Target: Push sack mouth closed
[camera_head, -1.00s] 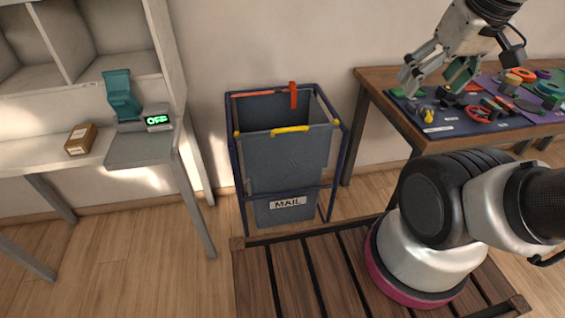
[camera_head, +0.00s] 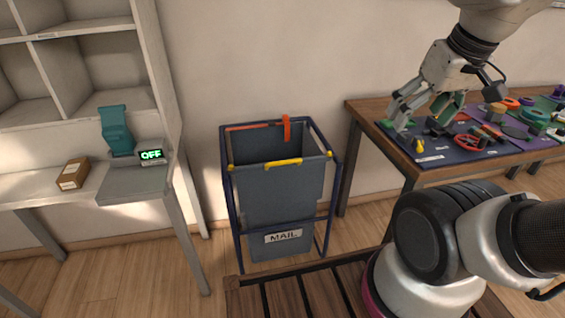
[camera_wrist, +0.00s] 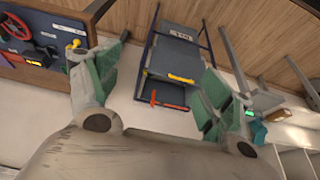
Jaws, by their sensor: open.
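The mail sack (camera_head: 280,196) is a grey-blue bag hung in a dark blue metal frame (camera_head: 334,200), with a "MAIL" label low on its front. Its mouth (camera_head: 270,148) stands open. A yellow bar (camera_head: 283,163) runs along the front rim, and a red-orange bar with an upright handle (camera_head: 287,129) is at the back rim. My gripper (camera_head: 425,110) is open and empty, above the left part of the table at right, well apart from the sack. In the wrist view, the sack (camera_wrist: 174,58) shows beyond the spread fingers (camera_wrist: 155,88), upside down.
A wooden table (camera_head: 372,110) at right carries mats with several coloured parts. At left, a shelf unit (camera_head: 80,60) has a side ledge with a teal device (camera_head: 116,130), an "OFF" display (camera_head: 151,155) and a small brown box (camera_head: 73,174). Floor between shelf and sack is clear.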

